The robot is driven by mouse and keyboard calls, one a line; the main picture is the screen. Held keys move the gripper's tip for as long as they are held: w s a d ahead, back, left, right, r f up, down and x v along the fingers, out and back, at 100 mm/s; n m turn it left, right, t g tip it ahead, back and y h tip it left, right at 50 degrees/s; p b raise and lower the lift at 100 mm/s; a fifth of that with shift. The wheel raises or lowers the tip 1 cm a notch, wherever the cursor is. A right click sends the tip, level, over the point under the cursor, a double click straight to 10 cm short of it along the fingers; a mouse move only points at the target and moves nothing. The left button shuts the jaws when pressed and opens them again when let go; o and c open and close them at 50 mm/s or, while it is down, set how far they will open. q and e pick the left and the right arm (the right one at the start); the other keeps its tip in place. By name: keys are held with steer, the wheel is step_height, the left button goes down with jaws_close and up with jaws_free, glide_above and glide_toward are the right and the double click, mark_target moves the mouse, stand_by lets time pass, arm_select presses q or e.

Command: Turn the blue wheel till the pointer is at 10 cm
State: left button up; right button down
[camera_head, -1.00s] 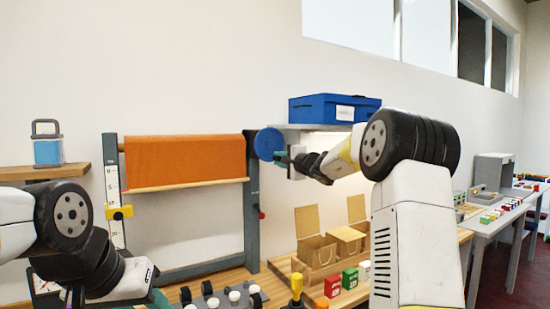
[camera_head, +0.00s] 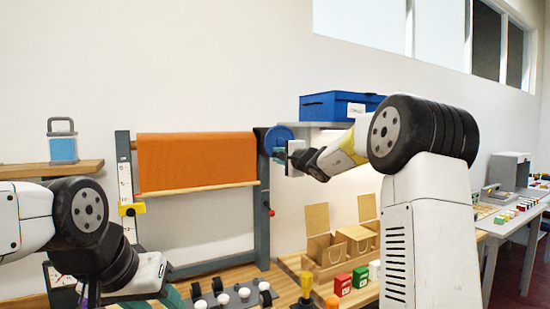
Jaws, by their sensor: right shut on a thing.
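The blue wheel (camera_head: 275,137) is at the top right end of the frame that carries an orange cloth (camera_head: 196,160) on a roller. My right gripper (camera_head: 279,153) is shut on the blue wheel at its lower right edge; its fingertips partly hide the grip. The yellow pointer (camera_head: 131,209) sits low on the white scale (camera_head: 125,180) on the left post. The scale's figures are too small to read surely. My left gripper (camera_head: 172,298) shows only as a teal part at the bottom edge, so its jaws cannot be judged.
A blue box (camera_head: 330,107) stands on a shelf behind my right arm. A red knob (camera_head: 270,212) is on the right post. Cardboard boxes (camera_head: 325,255), a yellow-handled tool (camera_head: 306,285) and small red and green boxes (camera_head: 343,284) stand on the bench below.

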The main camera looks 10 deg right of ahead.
steer(key=shift+s+a+f, duration=0.1)
steer(key=shift+a+f, duration=0.05)
steer(key=shift+a, duration=0.25)
steer(key=shift+s+a+r, duration=0.1)
steer(key=shift+a+r, duration=0.2)
steer(key=shift+r, duration=0.1)
steer(key=shift+s+a+r, duration=0.1)
steer(key=shift+r, duration=0.05)
steer(key=shift+a+r, duration=0.1)
steer(key=shift+r, duration=0.25)
stand_by(0.6)
steer(key=c, duration=1)
jaws_free()
